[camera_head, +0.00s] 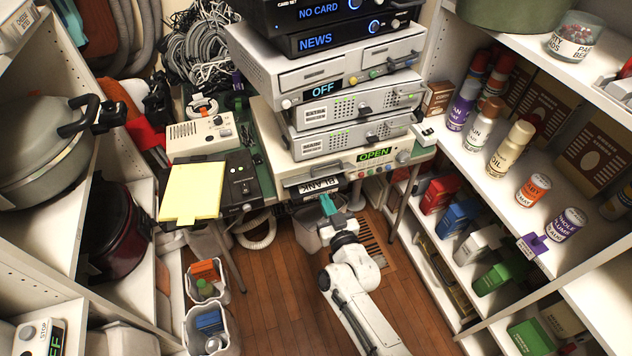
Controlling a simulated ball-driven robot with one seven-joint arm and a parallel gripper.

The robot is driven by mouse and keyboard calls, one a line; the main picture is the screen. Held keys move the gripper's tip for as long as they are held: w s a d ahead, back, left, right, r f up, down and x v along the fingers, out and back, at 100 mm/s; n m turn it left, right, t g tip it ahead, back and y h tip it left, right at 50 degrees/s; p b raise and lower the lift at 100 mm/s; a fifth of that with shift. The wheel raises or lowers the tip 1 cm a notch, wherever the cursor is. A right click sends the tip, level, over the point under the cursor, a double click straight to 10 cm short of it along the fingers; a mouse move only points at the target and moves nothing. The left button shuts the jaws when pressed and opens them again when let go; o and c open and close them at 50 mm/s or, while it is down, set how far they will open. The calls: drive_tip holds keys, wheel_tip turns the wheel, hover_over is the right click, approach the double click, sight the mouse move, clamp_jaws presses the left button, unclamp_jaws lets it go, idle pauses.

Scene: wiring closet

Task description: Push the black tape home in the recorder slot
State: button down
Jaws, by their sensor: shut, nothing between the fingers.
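The recorder (340,167) is the wide pale unit at the bottom of the stack, with a lit green display reading "OPEN". The black tape (318,187) with a white label reading "BLANK", upside down in the picture, sticks out of the slot at the recorder's front left. My gripper (327,204), with teal fingers, is shut and empty just in front of the tape's outer edge. Whether the fingertips touch the tape cannot be told. The tape's inner end is hidden inside the recorder.
More units are stacked on the recorder, one reading "OFF" (320,90). A black device with a yellow pad (192,192) stands left. Shelves with cans and boxes (463,218) line the right side. White bins (207,283) stand at lower left. The wooden floor (275,295) is mostly open.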

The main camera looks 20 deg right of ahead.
drive_tip(key=shift+w+b, duration=0.9)
drive_tip(key=shift+w, duration=0.95)
drive_tip(key=shift+s+r+p, duration=0.1)
drive_tip(key=shift+s+p, duration=1.55)
drive_tip(key=shift+s, duration=1.35)
